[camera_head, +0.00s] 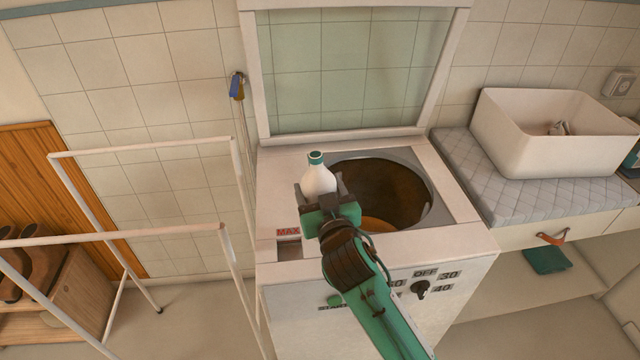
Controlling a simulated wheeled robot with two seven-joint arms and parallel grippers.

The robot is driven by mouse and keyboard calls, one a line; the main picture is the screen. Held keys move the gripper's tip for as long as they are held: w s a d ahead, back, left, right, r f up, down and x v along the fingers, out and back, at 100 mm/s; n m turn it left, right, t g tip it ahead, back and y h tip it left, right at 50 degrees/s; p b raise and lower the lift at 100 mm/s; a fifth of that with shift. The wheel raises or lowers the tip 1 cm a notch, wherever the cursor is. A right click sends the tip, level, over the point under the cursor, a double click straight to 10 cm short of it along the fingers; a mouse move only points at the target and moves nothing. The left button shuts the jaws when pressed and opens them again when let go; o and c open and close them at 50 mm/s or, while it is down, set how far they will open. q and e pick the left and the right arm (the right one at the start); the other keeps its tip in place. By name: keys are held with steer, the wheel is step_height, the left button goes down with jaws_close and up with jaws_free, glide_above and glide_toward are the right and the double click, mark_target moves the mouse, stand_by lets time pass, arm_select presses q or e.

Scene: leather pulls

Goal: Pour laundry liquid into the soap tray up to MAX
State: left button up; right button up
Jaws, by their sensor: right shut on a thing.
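A white bottle with a green cap (318,178) stands roughly upright in my right gripper (320,192), which is shut on it. The bottle is above the left part of the washer top (285,180), beside the round drum opening (385,190). Its lower part is hidden by my gripper. The soap tray (289,249) is a small recess at the washer's front left corner, below and left of the gripper, with a red MAX label (288,232) at it. I cannot make out any liquid level in it. My left gripper is not in view.
The washer's lid (345,70) stands open behind. A dial (420,288) is on the front panel. A white drying rack (140,148) stands left. At right, a white tub (550,135) rests on a quilted pad (500,185) on a counter.

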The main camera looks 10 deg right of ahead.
steer(key=n+p, duration=0.3)
steer(key=shift+d+r+g, duration=0.1)
steer(key=shift+d+g, duration=0.15)
steer(key=shift+g, duration=0.05)
steer(key=f+n+p, duration=0.2)
steer(key=d+f+n+h+p, duration=0.1)
steer(key=f+n+p, duration=0.1)
steer(key=n, duration=0.1)
steer(key=d+f+n+g+h+p, duration=0.1)
steer(key=n+p, duration=0.1)
steer(key=n, duration=0.1)
steer(key=shift+s+d+f, duration=0.1)
steer(key=shift+d+f, duration=0.15)
steer(key=shift+f, duration=0.15)
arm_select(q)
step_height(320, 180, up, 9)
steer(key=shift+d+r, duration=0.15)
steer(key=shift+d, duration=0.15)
arm_select(e)
steer(key=shift+f, duration=0.15)
steer(key=shift+d+f+n, duration=0.1)
steer(key=shift+f+n, duration=0.2)
steer(key=shift+n, duration=0.1)
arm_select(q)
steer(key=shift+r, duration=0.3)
arm_select(e)
steer(key=shift+d+f+n, duration=0.1)
steer(key=shift+f+n, duration=0.2)
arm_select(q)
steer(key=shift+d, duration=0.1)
